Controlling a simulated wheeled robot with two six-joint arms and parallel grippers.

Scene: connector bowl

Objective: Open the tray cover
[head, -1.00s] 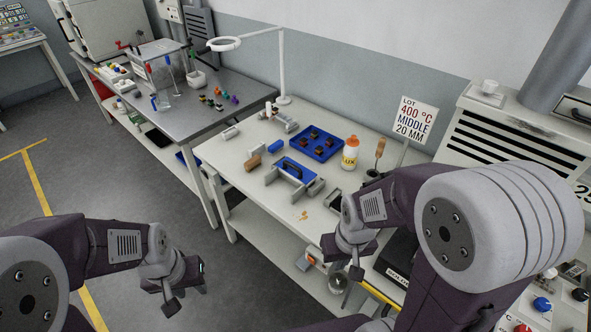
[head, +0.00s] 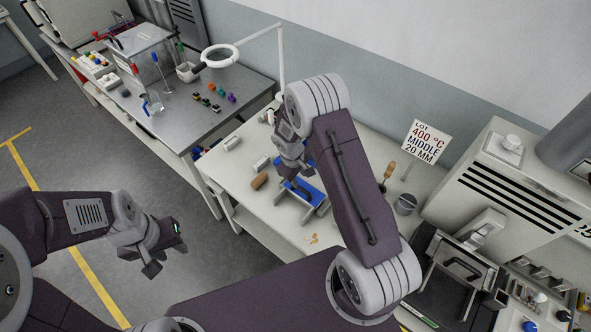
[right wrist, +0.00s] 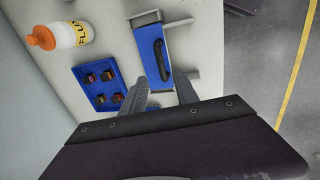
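A blue plate with a black arched handle (right wrist: 160,54) sits between grey brackets in the right wrist view. It also shows, partly hidden by my right arm, in the head view (head: 300,190). I cannot tell whether it is the tray cover. My right gripper (right wrist: 163,93) is open and empty, above the bench near the plate's end. My left gripper (head: 142,261) looks open and empty, over the floor left of the bench.
A white bottle with orange cap (right wrist: 58,35) stands near the tray. A dark box with a handle (head: 462,268) is at the bench's right, beside a grey machine (head: 500,185). A steel table (head: 190,112) is left.

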